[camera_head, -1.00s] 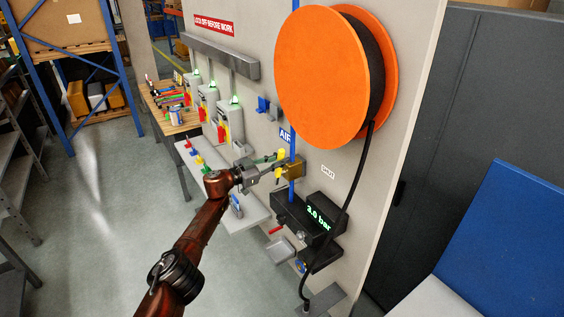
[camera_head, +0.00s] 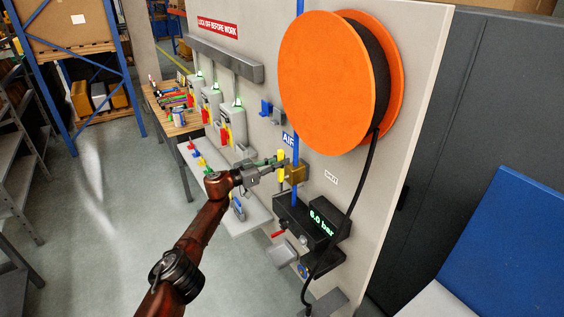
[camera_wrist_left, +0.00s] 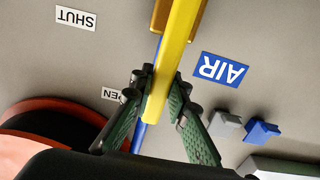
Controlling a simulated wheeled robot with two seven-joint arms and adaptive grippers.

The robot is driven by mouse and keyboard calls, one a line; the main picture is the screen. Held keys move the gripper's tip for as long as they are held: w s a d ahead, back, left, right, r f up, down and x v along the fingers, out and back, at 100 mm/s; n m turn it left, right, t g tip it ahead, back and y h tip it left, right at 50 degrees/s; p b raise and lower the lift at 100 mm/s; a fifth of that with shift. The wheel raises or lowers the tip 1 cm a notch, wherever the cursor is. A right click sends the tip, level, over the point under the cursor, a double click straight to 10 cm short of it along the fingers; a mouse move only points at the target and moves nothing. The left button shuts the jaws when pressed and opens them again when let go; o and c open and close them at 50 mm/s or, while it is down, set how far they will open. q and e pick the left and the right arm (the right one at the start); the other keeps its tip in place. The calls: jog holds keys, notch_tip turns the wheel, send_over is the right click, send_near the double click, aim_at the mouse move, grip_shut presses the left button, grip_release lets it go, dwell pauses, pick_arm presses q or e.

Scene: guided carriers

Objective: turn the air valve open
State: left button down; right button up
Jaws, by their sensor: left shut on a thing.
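The air valve has a brass body (camera_head: 297,173) on a vertical blue pipe (camera_head: 297,120), beside the blue AIR sign (camera_head: 289,139). Its yellow handle (camera_head: 281,172) stands roughly upright in the head view. My left gripper (camera_head: 279,164) is shut on this handle. In the left wrist view, the yellow handle (camera_wrist_left: 172,70) passes between the green-padded fingers (camera_wrist_left: 161,100) and lies nearly along the blue pipe. A SHUT label (camera_wrist_left: 75,18) and a partly hidden label ending in PEN (camera_wrist_left: 112,94) are on the panel. My right gripper is out of view.
A black display (camera_head: 322,221) below the valve reads 6.0 bar. An orange hose reel (camera_head: 325,80) hangs above right, its black hose running down. Lockout boxes (camera_head: 232,125) and a shelf (camera_head: 240,217) are left of the valve. Open floor lies at left.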

pick_arm(q)
jog(key=c, duration=1.8)
grip_release()
jog(key=shift+w, duration=0.15)
jog(key=shift+c, duration=0.2)
jog(key=shift+a, duration=0.1)
jog(key=v, duration=1.2)
